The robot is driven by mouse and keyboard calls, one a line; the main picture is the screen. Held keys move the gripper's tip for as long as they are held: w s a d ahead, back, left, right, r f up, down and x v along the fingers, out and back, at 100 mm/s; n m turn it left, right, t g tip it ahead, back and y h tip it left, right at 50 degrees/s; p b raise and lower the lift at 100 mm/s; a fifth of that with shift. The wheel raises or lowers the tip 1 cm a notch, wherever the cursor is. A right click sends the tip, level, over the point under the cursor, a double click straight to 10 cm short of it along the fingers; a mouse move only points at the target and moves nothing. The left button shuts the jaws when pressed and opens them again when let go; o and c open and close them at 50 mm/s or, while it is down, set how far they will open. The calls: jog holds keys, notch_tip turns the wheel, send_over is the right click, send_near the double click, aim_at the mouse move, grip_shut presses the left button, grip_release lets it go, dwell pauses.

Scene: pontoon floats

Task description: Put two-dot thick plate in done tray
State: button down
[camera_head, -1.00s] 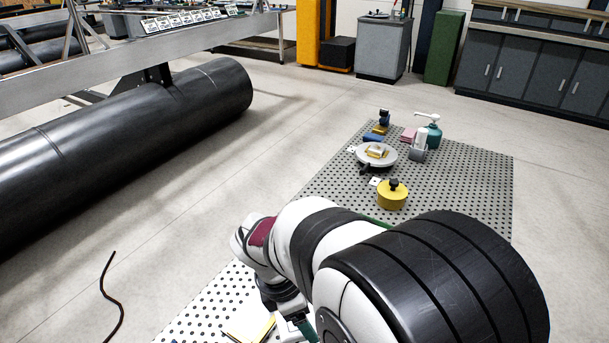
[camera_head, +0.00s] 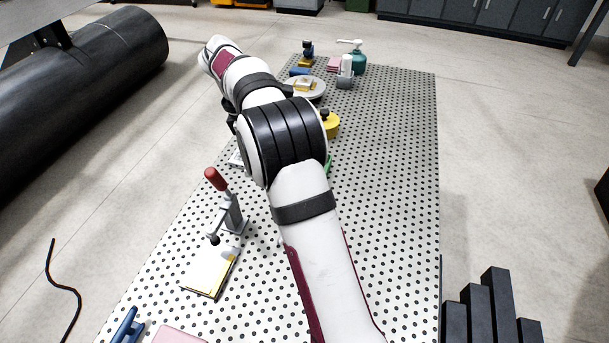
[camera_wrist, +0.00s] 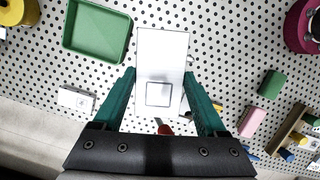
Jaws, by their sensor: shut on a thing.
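A white rectangular plate (camera_wrist: 161,60) with a square outline near its lower end lies between the teal fingers of my gripper (camera_wrist: 160,88) in the wrist view. The gripper is shut on it; no dots can be made out on the face shown. A green tray (camera_wrist: 97,52) with raised walls sits left of the plate in the wrist view, apart from it, and looks empty. In the head view only a sliver of green (camera_head: 329,162) shows beside my arm. My arm hides the plate and most of the gripper there.
A yellow round object (camera_head: 331,124), a white dish (camera_head: 317,94) and bottles (camera_head: 357,58) lie farther back. Pink (camera_wrist: 252,121) and green (camera_wrist: 271,84) blocks are right in the wrist view. The table's right side is clear.

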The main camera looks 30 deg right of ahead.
jog(key=w+d+f+n+t, duration=0.4)
jog(key=w+d+f+n, duration=0.7)
jog(key=d+n, duration=0.35)
jog(key=shift+n, duration=0.35)
jog(key=f, duration=0.8)
jog(key=shift+s+a+f, duration=0.2)
jog(key=shift+s+f, duration=0.15)
jog(key=shift+f, duration=0.05)
grip_release()
jog(key=shift+f, duration=0.1)
